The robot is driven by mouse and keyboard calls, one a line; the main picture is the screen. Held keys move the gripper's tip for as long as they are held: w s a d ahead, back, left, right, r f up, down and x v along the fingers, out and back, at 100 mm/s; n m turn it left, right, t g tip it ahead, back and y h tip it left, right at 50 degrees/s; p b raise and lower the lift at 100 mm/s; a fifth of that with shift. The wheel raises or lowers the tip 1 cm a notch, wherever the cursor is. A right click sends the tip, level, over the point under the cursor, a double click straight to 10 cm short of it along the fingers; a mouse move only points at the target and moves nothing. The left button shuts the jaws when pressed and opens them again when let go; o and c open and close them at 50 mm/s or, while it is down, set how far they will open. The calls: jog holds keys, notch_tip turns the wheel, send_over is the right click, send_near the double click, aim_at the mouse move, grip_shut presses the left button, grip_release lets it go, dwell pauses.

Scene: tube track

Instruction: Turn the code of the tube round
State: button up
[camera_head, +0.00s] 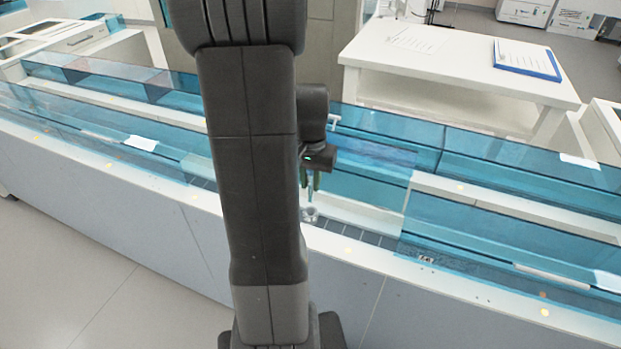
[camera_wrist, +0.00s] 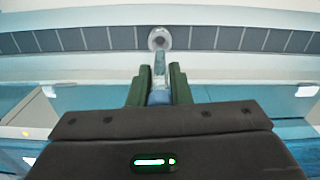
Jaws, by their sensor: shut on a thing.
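My gripper (camera_wrist: 159,88) is shut on a slim clear tube (camera_wrist: 159,65), which stands between its green fingers in the wrist view. In the head view the gripper (camera_head: 311,182) hangs over the track, and the tube (camera_head: 310,196) shows as a small bluish piece below the fingers. A small round grey holder (camera_wrist: 159,38) sits on the track just beyond the tube's end in the wrist view. The holder (camera_head: 309,214) also shows just below the tube in the head view. I cannot tell whether the two touch. No code can be made out on the tube.
The dark segmented track (camera_wrist: 235,38) runs across along a white ledge. Blue transparent guards (camera_head: 500,235) line the track on both sides, with a gap around my gripper. A white table (camera_head: 450,65) with a clipboard (camera_head: 527,60) stands behind.

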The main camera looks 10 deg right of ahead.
aim_at(311, 202)
jog(key=shift+f+b, duration=2.15)
jog(key=shift+f, duration=1.05)
jog(key=n, duration=0.5)
jog(key=shift+p, duration=0.35)
jog(key=n, duration=0.4)
jog(key=n+p, duration=0.1)
jog(key=n, duration=1)
jog(key=shift+f, duration=0.1)
